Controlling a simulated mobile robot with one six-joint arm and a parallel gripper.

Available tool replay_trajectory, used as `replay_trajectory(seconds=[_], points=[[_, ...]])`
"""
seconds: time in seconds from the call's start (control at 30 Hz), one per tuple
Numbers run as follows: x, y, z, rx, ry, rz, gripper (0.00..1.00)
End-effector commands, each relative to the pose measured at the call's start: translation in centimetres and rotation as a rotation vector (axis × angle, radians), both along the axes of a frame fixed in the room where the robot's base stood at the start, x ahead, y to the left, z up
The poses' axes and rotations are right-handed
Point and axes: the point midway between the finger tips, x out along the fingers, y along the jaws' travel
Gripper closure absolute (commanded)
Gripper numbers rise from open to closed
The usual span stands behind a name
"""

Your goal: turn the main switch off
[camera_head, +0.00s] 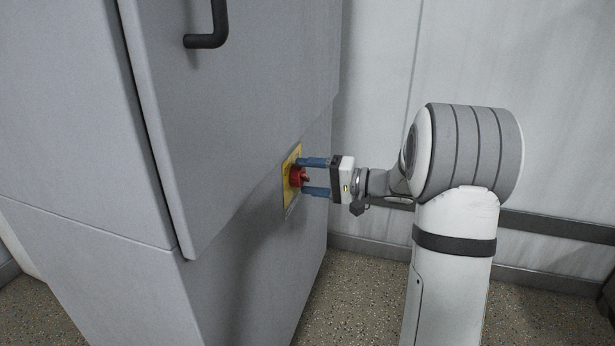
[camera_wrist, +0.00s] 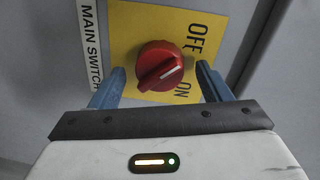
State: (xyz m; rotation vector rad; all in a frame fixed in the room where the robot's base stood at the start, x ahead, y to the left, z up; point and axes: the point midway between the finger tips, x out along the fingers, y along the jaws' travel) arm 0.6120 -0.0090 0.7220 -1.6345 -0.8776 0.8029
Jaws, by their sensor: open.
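The main switch is a red rotary knob (camera_head: 296,176) on a yellow plate (camera_head: 287,192) on the side of a grey cabinet. In the wrist view the knob (camera_wrist: 160,62) has a raised grip with a white line. The line points right, between the printed words OFF and ON; I cannot tell which setting it is at. My gripper (camera_head: 302,176) is open, its two blue fingers reaching to either side of the knob. In the wrist view the fingers stand left and right of it, with gaps visible. Contact is not clear.
The grey cabinet (camera_head: 80,130) fills the left side, with a black handle (camera_head: 208,40) above the switch. A MAIN SWITCH label (camera_wrist: 90,45) is beside the yellow plate. A pale wall (camera_head: 380,60) stands behind my arm. The speckled floor (camera_head: 350,300) is clear.

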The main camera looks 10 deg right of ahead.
Motion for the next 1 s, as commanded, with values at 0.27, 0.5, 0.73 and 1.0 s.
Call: replay_trajectory(seconds=[0.27, 0.5, 0.73, 1.0], points=[[-2.4, -4.2, 0.6, 0.001, 0.002, -0.004, 0.29], [-3.5, -6.0, 0.5, 0.0, 0.001, -0.001, 0.29], [-3.6, -6.1, 0.5, -0.001, 0.0, 0.0, 0.29], [-3.9, -5.5, 1.2, -0.011, 0.012, 0.013, 0.29]])
